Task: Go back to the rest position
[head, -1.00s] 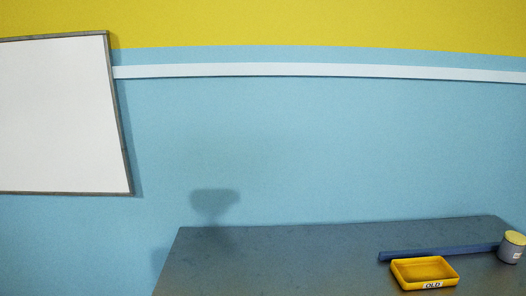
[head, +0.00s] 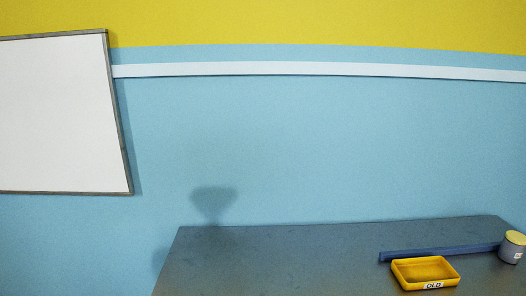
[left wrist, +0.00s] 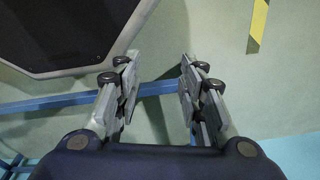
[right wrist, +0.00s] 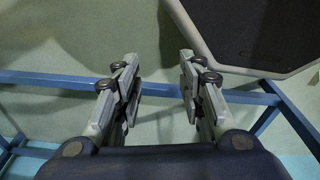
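My left gripper (left wrist: 157,85) shows in the left wrist view with its two fingers apart and nothing between them. My right gripper (right wrist: 160,80) shows in the right wrist view, also with its fingers apart and empty. Below both grippers are the floor and blue frame bars. Neither gripper shows in the head view. There, a yellow tray (head: 425,272) labelled OLD sits on a dark grey table (head: 270,262) at the lower right.
A blue bar (head: 440,252) lies behind the tray, and a grey can with a yellow top (head: 512,247) stands at the right edge. The table's left part is clear. Blue frame bars cross below the left gripper (left wrist: 60,103) and the right gripper (right wrist: 55,82).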

